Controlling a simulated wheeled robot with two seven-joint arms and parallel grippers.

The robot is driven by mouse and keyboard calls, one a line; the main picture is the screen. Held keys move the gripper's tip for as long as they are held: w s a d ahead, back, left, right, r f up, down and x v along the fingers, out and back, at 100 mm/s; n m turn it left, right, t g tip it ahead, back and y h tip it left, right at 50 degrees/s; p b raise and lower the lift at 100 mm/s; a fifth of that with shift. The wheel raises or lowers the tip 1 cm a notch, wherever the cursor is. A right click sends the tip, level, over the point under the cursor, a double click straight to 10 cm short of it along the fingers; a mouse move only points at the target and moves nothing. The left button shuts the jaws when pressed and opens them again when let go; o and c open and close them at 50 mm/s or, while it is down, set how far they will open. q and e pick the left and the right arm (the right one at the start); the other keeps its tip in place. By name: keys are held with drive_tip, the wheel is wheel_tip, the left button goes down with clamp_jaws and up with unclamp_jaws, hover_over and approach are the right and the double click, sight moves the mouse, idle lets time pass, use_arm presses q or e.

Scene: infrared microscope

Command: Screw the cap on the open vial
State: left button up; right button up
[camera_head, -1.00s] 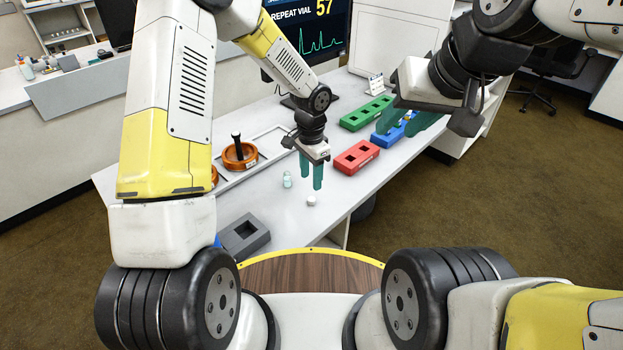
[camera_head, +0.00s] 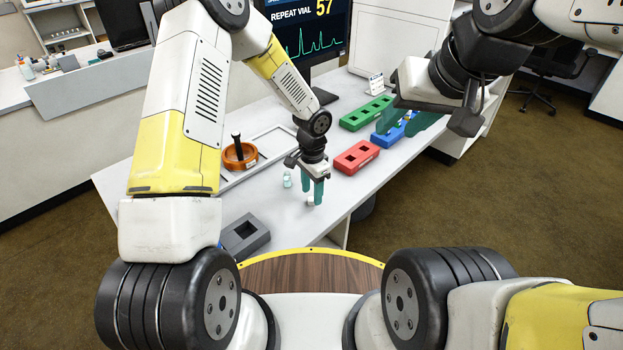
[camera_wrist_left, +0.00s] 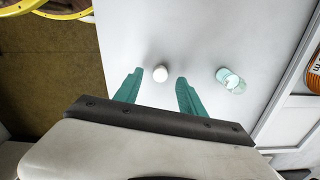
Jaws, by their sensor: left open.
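A small white cap (camera_wrist_left: 160,73) lies on the white table. In the left wrist view it sits between the tips of my left gripper (camera_wrist_left: 154,88), with a gap on both sides. In the head view my left gripper (camera_head: 312,194) points down over the cap (camera_head: 309,203), which its fingers partly hide. The left gripper is open and empty. A clear teal-tinted vial (camera_head: 287,180) stands on the table left of the gripper; the vial (camera_wrist_left: 230,80) is right of the fingers in the left wrist view. My right gripper (camera_head: 405,122) is at the upper right, its fingers apart.
A red rack (camera_head: 357,157), a blue rack (camera_head: 388,134) and a green rack (camera_head: 366,114) stand right of and behind the left gripper. A grey block with a square recess (camera_head: 244,237) is at the front left.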

use_arm(q)
wheel_tip(320, 180, down, 2)
drive_tip(key=shift+f, duration=0.1)
clamp_jaws()
idle(0.4)
